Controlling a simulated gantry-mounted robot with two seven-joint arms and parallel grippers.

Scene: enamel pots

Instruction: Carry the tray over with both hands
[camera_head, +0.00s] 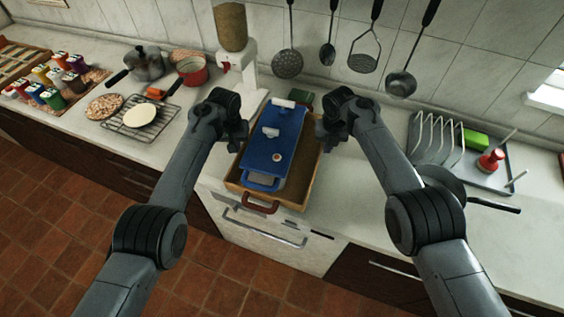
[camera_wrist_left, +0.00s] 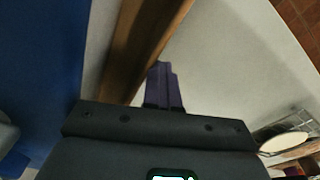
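A wooden tray (camera_head: 231,180) with a red handle (camera_head: 261,207) at its near end stands on the counter. A long blue object (camera_head: 270,140) with white fittings lies in it; it also shows at the left of the left wrist view (camera_wrist_left: 38,70). My left gripper (camera_head: 238,142) is at the tray's left side. In the left wrist view its purple finger part (camera_wrist_left: 163,85) is close beside the wooden rim (camera_wrist_left: 140,45); contact is unclear. My right gripper (camera_head: 324,134) is at the tray's right side, its fingers mostly hidden. I cannot tell whether either gripper is open or shut.
A blender-like appliance (camera_head: 238,65) stands behind the left arm. A cooling rack (camera_head: 140,117), a red pot (camera_head: 192,70) and a grey pot (camera_head: 146,62) are to the left. A plate rack (camera_head: 437,140) and dark pan (camera_head: 445,182) are at right. Utensils hang behind.

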